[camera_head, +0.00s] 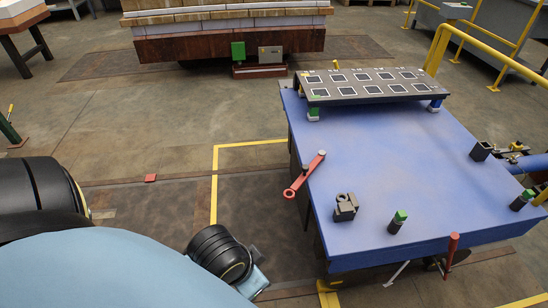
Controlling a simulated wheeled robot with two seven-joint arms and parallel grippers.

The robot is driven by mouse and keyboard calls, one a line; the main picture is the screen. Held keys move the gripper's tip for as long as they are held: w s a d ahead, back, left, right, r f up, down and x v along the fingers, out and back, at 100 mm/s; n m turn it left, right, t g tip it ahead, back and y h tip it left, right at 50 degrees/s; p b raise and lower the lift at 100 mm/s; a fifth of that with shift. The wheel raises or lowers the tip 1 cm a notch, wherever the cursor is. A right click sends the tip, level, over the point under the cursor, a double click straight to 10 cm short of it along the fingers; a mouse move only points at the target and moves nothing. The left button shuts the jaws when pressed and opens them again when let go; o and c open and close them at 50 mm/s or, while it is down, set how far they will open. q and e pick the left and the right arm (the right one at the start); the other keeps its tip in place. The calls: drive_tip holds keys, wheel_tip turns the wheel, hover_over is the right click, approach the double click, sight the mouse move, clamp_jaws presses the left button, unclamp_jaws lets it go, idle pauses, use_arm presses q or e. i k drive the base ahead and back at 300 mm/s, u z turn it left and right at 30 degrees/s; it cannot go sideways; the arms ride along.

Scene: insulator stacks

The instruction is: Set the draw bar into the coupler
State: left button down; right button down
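A red bar with rounded, holed ends (304,175), which looks like the draw bar, lies slanted across the left edge of the blue table. Its lower end sticks out past the edge. A dark block with a notch and a round hole (345,207), possibly the coupler, stands on the table to the right of and below the bar, apart from it. My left arm comes in at the lower left, with a black joint short of the table; no gripper fingers show on it. My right gripper is not seen.
The blue table (400,160) is mostly bare in the middle. A dark rack with square pads (362,84) stands at its back. Green-topped posts (398,222), a black square socket (481,151) and a red post (450,250) stand near its edges. Yellow rails (480,42) stand behind.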

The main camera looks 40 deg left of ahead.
sight(307, 170)
drive_tip(key=u, duration=0.45)
drive_tip(key=k, duration=1.1)
drive_tip(key=u, duration=1.15)
drive_tip(key=i, duration=1.3)
drive_tip(key=z, duration=0.85)
drive_tip(key=i, duration=0.85)
drive_tip(key=z, duration=0.9)
